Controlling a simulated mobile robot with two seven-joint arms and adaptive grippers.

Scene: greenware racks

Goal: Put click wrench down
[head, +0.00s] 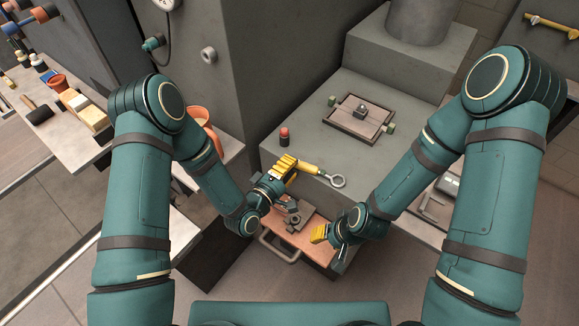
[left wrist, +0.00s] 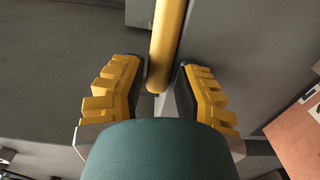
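The click wrench (head: 312,169) has a yellow handle and a grey ring end. It is at the front edge of the grey block, its ring out to the right; I cannot tell whether it rests on the block. My left gripper (head: 287,168) is at the handle's left end. In the left wrist view, the handle (left wrist: 167,45) reaches between the parted yellow fingers (left wrist: 160,88), with a narrow gap on each side. My right gripper (head: 320,234) is lower, by the open drawer; its finger opening is hidden.
The grey block (head: 330,130) carries a framed tray (head: 375,125) and a red-topped piece (head: 284,136). An open drawer (head: 312,249) with a handle and small metal parts is below. A bench (head: 75,150) with pots and blocks stands at left. Bare block top lies behind the wrench.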

